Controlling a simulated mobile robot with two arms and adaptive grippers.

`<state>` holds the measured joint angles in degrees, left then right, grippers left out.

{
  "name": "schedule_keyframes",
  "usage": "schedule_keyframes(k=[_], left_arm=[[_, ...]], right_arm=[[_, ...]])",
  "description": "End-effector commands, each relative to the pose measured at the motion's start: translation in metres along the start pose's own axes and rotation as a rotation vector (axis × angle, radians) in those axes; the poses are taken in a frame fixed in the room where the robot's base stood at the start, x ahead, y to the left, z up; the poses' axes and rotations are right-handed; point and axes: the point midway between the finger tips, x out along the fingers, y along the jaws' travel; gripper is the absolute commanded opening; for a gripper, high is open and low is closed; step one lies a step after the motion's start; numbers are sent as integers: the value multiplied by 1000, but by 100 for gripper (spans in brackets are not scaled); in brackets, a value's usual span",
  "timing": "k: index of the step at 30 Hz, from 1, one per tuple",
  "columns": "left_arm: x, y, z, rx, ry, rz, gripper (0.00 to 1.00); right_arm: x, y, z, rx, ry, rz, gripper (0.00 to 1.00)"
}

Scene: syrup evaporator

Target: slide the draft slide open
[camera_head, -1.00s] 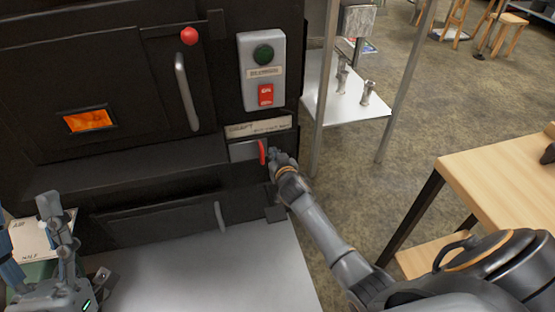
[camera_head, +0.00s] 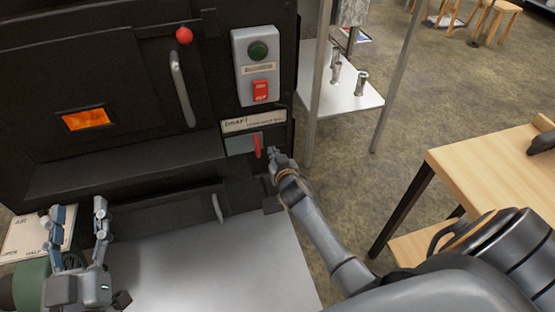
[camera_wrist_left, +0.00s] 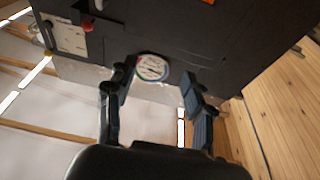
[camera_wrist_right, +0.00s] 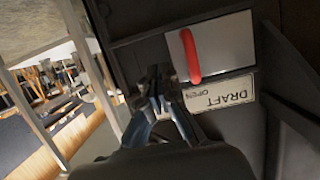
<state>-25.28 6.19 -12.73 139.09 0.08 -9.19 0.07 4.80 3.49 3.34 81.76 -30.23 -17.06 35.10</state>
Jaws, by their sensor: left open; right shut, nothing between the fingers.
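The draft slide is a pale metal plate (camera_head: 242,144) with a red upright handle (camera_head: 257,146), set in the black furnace front under a "DRAFT" label (camera_head: 254,122). In the right wrist view the red handle (camera_wrist_right: 190,56) stands beside the fingers, with the label (camera_wrist_right: 220,93) below it. My right gripper (camera_head: 271,152) is shut and empty, just right of the handle; its closed fingertips also show in the right wrist view (camera_wrist_right: 155,75). Whether they touch the handle I cannot tell. My left gripper (camera_head: 75,212) is open and empty at the lower left.
A switch box (camera_head: 258,65) is mounted above the label. A metal shelf (camera_head: 345,100) stands to the right, and a wooden table (camera_head: 490,165) at the far right. A grey surface (camera_head: 215,265) in front is clear. A round dial (camera_wrist_left: 152,68) shows in the left wrist view.

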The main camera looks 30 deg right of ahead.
Motion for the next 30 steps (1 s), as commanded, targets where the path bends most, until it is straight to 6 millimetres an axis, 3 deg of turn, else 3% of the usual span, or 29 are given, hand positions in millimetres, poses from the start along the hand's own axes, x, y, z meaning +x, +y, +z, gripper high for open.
schedule_keyframes(k=[18, 30], left_arm=[[-22, -10, 68, 9, -408, -23, 53], [-47, -16, 100, 10, -617, -36, 53]], right_arm=[[-29, -1, 2, 1, -1, -1, 0], [-44, 0, 3, 1, 0, -1, 0]])
